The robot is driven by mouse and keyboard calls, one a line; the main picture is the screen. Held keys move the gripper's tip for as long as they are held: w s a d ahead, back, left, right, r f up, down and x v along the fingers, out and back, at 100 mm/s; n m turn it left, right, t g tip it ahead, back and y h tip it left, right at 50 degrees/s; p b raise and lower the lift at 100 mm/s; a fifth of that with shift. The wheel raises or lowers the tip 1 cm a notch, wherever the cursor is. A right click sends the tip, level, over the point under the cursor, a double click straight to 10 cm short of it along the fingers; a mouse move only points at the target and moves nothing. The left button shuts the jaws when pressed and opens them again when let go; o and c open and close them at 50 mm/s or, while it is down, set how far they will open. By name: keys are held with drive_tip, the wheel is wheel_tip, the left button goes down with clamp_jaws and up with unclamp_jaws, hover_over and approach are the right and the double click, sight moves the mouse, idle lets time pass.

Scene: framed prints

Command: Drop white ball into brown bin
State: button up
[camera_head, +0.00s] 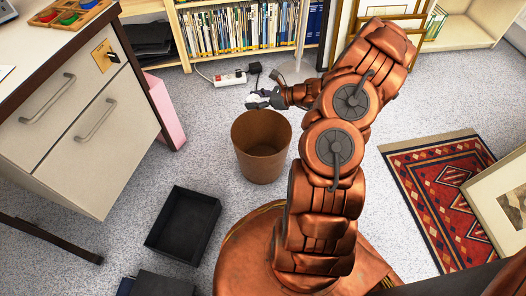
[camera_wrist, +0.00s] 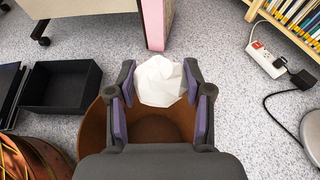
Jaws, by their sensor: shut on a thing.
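The white ball (camera_wrist: 159,82) looks faceted, like crumpled paper. My gripper (camera_wrist: 160,95) is shut on it, with a finger on each side, in the wrist view. The brown bin (camera_head: 261,150) stands upright on the carpet in the head view, open at the top. My gripper (camera_head: 262,100) is at the bin's far rim in that view, above it. In the wrist view the bin (camera_wrist: 95,128) lies below the gripper, and its inside shows under the ball. The ball overlaps the bin's far rim there. The gripper body hides the bin's near part.
An open black tray (camera_head: 184,225) lies on the floor left of the bin. A drawer desk (camera_head: 85,120) stands at the left. A power strip (camera_head: 230,79) and a bookshelf (camera_head: 245,30) are behind the bin. A patterned rug (camera_head: 440,195) lies at right.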

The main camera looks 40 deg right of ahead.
drive_tip(key=s+d+f+b, duration=0.1)
drive_tip(key=s+f+b, duration=0.4)
drive_tip(key=f, duration=0.6)
drive_tip(key=shift+s+n+g+y+b, duration=0.3)
drive_tip(key=shift+s+n+y, duration=0.1)
drive_tip(key=shift+s, duration=0.15)
drive_tip(key=o, duration=0.8)
drive_tip(key=shift+s+d, duration=0.1)
drive_tip(key=v, duration=1.1)
drive_tip(key=shift+s+d+r, duration=0.15)
drive_tip(key=shift+s+d, duration=0.05)
drive_tip(key=shift+s, duration=0.15)
